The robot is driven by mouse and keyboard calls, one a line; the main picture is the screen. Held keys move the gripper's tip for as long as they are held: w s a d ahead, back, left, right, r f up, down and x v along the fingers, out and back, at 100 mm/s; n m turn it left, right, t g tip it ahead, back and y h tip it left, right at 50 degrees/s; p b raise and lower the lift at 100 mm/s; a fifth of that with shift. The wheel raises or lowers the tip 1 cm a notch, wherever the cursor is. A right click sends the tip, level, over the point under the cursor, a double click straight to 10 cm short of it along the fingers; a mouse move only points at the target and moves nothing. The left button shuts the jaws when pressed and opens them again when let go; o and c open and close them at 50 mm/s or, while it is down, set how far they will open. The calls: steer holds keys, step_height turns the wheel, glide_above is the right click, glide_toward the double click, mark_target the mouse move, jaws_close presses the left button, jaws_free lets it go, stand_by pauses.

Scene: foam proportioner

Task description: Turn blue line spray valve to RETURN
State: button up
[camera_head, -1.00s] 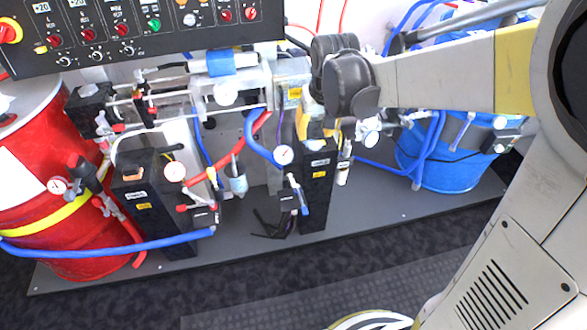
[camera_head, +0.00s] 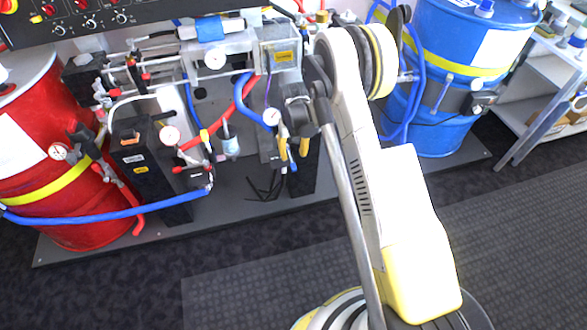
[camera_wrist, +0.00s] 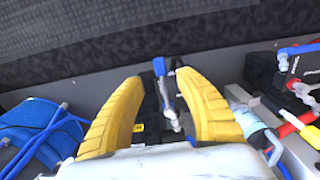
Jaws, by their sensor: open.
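The blue-handled valve (camera_wrist: 160,67) shows in the wrist view between my gripper's fingertips, in front of a black post. A silver fitting (camera_wrist: 172,118) runs back from it between the fingers. My gripper (camera_wrist: 158,77) is open, with one yellow finger on each side of the valve; I cannot tell whether either touches it. In the head view my gripper (camera_head: 293,150) points down at the middle post, and my wrist and fingers hide most of the valve. The handle's RETURN marking cannot be read.
A red drum (camera_head: 75,215) stands at left and a blue drum (camera_head: 440,90) at right. A second black post (camera_head: 150,175) with red-handled valves stands left of my gripper. Hoses and a gauge (camera_head: 272,117) are close by. The floor in front is clear.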

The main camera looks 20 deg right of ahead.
mark_target(293, 166)
step_height(293, 166, down, 7)
steer(key=shift+f+b, duration=0.1)
steer(key=shift+b, duration=1.15)
jaws_close()
